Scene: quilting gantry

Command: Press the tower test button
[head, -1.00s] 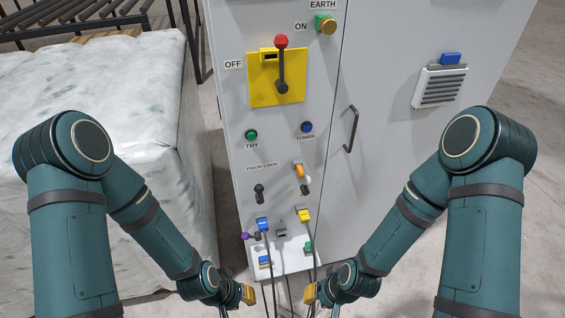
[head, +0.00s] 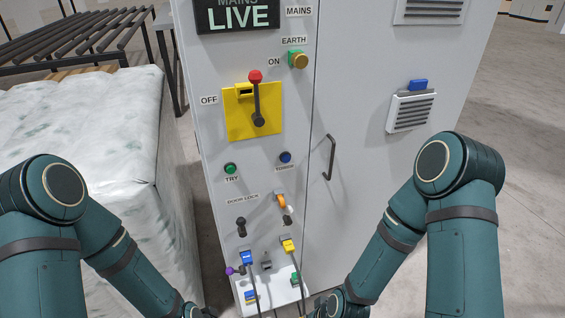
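The tower button (head: 285,157) is a small dark blue round button on the grey cabinet front, above a label that reads TOWER. A green TRY button (head: 230,168) sits to its left. Both of my arms reach down at either side of the cabinet, and their lower ends run to the bottom edge of the head view. My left gripper is out of the picture below. My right gripper's fingertips are also out of sight, with only its wrist showing at the bottom edge. Neither arm touches the tower button.
The cabinet (head: 360,200) has a red-knobbed lever on a yellow plate (head: 238,128), a lit LIVE sign (head: 238,17), a door handle (head: 330,157), and plugs with cables low down. A large white wrapped block (head: 90,130) stands left. Grey floor lies right.

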